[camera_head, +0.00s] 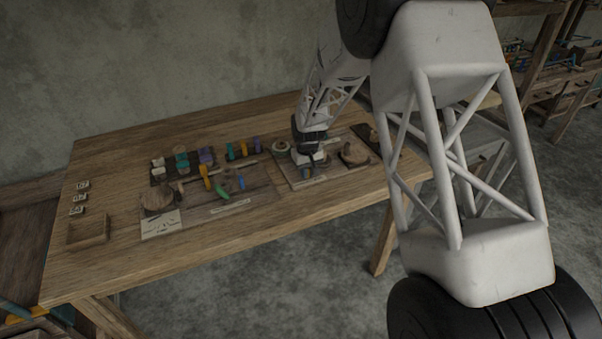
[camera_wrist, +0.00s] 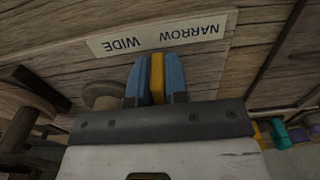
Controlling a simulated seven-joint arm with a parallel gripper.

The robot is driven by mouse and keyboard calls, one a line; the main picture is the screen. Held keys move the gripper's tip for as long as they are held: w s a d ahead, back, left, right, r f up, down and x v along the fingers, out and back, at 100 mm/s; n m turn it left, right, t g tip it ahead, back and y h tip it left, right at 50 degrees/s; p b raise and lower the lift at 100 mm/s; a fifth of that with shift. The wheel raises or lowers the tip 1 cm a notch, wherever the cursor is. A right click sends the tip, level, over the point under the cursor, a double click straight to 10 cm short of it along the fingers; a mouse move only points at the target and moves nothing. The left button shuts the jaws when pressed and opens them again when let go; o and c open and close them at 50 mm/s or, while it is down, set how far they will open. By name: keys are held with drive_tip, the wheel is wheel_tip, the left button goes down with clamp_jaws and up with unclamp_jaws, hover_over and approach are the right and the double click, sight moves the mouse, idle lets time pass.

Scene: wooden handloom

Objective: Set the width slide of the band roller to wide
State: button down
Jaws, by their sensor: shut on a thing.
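My gripper (camera_wrist: 158,82) has two blue fingers, shut on the yellow width slide (camera_wrist: 157,75) between them. A pale label plate (camera_wrist: 158,36) with WIDE and NARROW, upside down in the wrist view, lies just beyond the fingertips. The slide stands between the two words, WIDE to its left and NARROW to its right. In the head view my gripper (camera_head: 307,172) is low over the right-hand board (camera_head: 290,183) on the table. The slide is too small to make out there, and its slot is hidden.
A wooden round piece (camera_head: 355,154) stands right of my gripper, and a pale spool (camera_head: 281,147) left of it. Further left are coloured pegs (camera_head: 206,178), a round wooden block (camera_head: 157,197) and an empty tray (camera_head: 88,231).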

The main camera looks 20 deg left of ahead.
drive_tip(key=shift+w+d, duration=0.1)
drive_tip(key=shift+w, duration=0.05)
drive_tip(key=c, duration=1.1)
unclamp_jaws()
drive_tip(key=shift+r, duration=0.15)
drive_tip(key=shift+r, duration=3.8)
